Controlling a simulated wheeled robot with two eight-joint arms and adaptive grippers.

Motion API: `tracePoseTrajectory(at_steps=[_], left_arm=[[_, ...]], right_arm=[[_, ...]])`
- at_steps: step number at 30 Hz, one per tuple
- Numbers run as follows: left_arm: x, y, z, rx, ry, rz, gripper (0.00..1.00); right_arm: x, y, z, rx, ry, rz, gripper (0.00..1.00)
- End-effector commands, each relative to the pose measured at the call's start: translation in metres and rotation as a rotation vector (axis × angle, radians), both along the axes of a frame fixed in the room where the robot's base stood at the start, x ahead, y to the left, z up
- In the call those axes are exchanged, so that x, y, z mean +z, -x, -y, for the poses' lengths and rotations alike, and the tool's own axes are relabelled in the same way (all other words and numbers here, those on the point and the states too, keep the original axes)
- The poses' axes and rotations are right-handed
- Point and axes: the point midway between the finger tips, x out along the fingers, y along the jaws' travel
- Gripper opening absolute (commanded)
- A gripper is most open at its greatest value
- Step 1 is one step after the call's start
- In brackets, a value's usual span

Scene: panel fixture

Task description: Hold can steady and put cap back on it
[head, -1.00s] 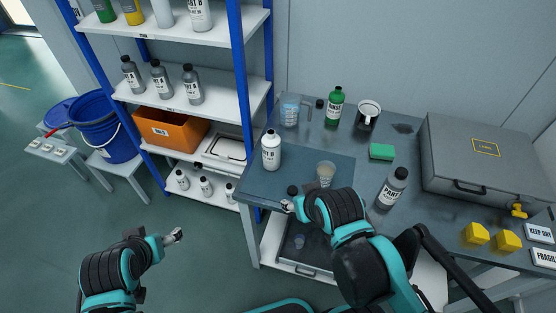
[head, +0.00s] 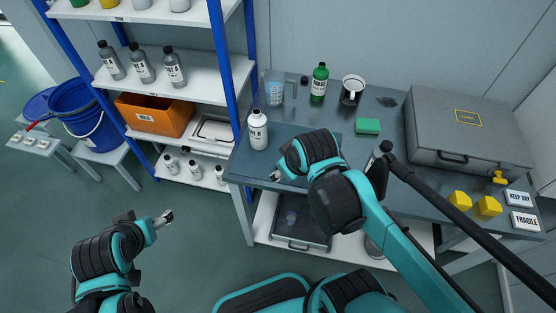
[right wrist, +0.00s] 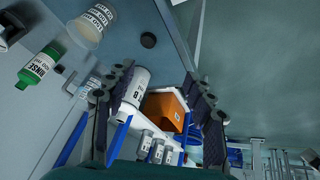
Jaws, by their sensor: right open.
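My right gripper (head: 277,176) is open and empty near the front edge, also in the wrist view (right wrist: 160,75). My left gripper (head: 166,217) is left of the bench, away from the can.
A clear cup (right wrist: 88,27), green rinse bottle (head: 319,83), jug (head: 274,88), mug (head: 352,90) and green sponge (head: 368,126) are on the bench. A grey case (head: 462,135) stands right. Blue-posted shelving (head: 185,125) stands left. My right arm covers the bench's middle.

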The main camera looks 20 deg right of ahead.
Motion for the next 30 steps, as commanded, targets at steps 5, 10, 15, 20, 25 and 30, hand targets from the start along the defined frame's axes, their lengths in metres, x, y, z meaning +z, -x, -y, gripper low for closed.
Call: tracePoseTrajectory(at_steps=[5,10,15,20,25,30], left_arm=[[0.013,0.0,0.0,0.0,0.0,0.0,0.72],[0.023,0.0,0.0,0.0,0.0,0.0,0.72],[0.032,0.0,0.0,0.0,0.0,0.0,0.72],[0.038,0.0,0.0,0.0,0.0,0.0,0.72],[0.041,0.0,0.0,0.0,0.0,0.0,0.72],[0.041,0.0,0.0,0.0,0.0,0.0,0.72]], right_arm=[[0.002,-0.031,0.006,0.274,0.129,-0.121,0.54],[-0.008,-0.057,0.012,0.554,0.22,-0.232,0.54],[-0.027,-0.081,0.017,0.838,0.276,-0.328,0.54],[-0.047,-0.097,0.022,1.059,0.297,-0.389,0.54],[-0.06,-0.104,0.025,1.196,0.301,-0.42,0.54],[-0.065,-0.105,0.026,1.238,0.303,-0.427,0.54]])
